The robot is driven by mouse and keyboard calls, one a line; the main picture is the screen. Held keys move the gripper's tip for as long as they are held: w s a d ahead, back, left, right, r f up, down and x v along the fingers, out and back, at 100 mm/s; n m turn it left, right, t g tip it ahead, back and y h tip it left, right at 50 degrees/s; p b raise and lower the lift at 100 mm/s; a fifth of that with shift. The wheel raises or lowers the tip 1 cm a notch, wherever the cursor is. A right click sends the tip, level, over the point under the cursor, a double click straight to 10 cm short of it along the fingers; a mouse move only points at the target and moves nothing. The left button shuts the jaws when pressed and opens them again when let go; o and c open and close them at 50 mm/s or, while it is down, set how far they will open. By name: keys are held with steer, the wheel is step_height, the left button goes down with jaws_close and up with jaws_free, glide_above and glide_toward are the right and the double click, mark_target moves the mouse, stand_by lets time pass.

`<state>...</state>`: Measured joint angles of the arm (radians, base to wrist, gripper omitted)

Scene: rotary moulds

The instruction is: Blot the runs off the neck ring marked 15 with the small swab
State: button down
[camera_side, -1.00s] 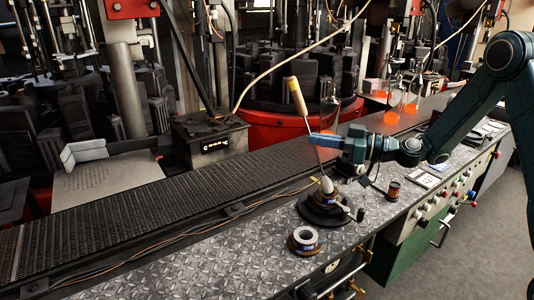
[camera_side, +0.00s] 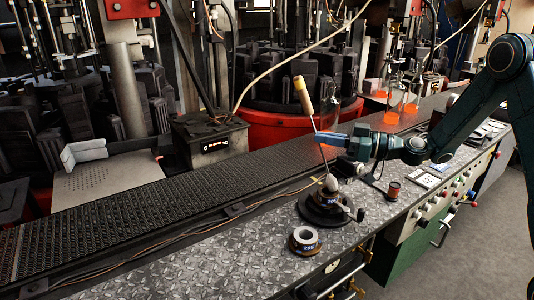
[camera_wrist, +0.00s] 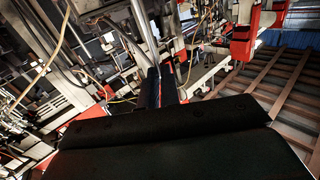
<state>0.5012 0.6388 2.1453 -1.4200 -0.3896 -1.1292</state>
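My gripper (camera_side: 324,139) is shut on the thin shaft of the swab (camera_side: 303,95). The swab's pale wooden handle points up, leaning left, and its whitish head (camera_side: 330,183) hangs below the fingers. The head is over or against a dark round fixture (camera_side: 322,209) with a small side arm; I cannot tell if it touches. I cannot read 15 on either piece. In the wrist view, my gripper's dark fingers (camera_wrist: 163,86) show, but the swab's head is not clear.
A dark mesh conveyor (camera_side: 160,215) runs behind the tread-plate bench (camera_side: 190,262). A small brown spool (camera_side: 394,188) stands right of the fixture. Thin copper-coloured lines run along the conveyor edge. Bare plate lies at front left. Glowing orange pieces (camera_side: 410,108) stand farther back.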

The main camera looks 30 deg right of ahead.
steer(key=shift+a, duration=0.1)
steer(key=shift+a+r, duration=0.1)
steer(key=shift+a, duration=0.8)
steer(key=shift+d, duration=0.2)
steer(key=shift+d, duration=0.85)
steer(key=shift+a, duration=0.1)
